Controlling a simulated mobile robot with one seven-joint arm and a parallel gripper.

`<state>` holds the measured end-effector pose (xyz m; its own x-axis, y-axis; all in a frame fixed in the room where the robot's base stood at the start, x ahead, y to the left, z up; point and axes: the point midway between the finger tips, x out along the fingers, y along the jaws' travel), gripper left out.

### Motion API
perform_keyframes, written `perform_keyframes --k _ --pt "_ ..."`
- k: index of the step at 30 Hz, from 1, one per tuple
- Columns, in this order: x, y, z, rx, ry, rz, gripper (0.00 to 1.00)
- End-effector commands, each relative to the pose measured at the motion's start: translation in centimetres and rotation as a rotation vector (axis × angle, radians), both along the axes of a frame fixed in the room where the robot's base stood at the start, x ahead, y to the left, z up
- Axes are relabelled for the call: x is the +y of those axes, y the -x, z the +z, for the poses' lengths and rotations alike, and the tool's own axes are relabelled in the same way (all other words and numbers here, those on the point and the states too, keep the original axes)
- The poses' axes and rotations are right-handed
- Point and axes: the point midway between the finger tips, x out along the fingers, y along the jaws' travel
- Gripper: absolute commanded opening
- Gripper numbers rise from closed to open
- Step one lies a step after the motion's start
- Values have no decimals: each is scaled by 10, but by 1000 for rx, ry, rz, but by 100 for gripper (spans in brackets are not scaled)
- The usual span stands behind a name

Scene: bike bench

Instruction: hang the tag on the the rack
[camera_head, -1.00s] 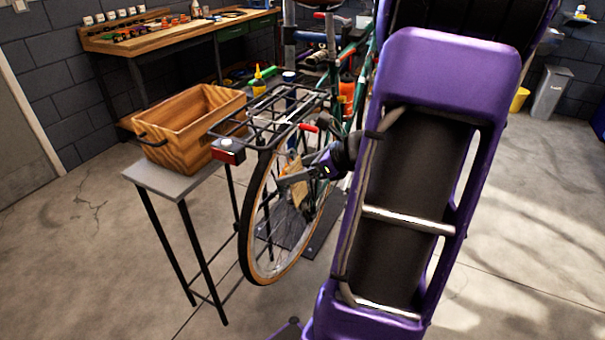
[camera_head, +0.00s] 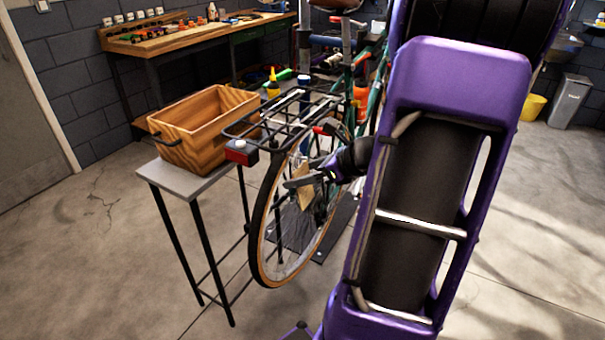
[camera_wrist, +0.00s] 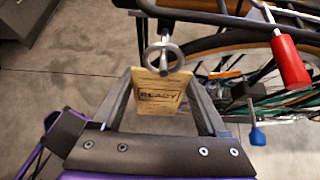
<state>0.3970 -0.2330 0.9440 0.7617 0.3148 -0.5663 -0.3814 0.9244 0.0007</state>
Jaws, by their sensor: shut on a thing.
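The tag is a small tan plate marked "READY" (camera_wrist: 160,95) with a grey metal ring (camera_wrist: 163,58) at its top. In the wrist view it sits between the two fingers of my gripper (camera_wrist: 159,78), which is shut on it. In the head view my gripper (camera_head: 300,174) holds the tag (camera_head: 305,196) beside the rear wheel, below the rack. The rack (camera_head: 278,122) is a black wire carrier over the wheel. In the wrist view its dark bars (camera_wrist: 215,16) cross the top, close to the ring. I cannot tell whether ring and rack touch.
A red rear light (camera_head: 240,151) is at the rack's end. The rear wheel (camera_head: 262,235) is close to my gripper. A wooden crate (camera_head: 190,150) stands on a small grey table (camera_head: 190,184) at left. A red-handled part (camera_wrist: 290,62) is at right in the wrist view.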

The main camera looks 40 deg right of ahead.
Motion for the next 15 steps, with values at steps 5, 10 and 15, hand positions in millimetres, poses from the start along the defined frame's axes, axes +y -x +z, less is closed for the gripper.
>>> perform_keyframes --k 5,10,15 --pt "0 0 0 0 0 0 99" --pt "0 0 0 0 0 0 100" --pt "-2 4 4 0 1 -2 100"
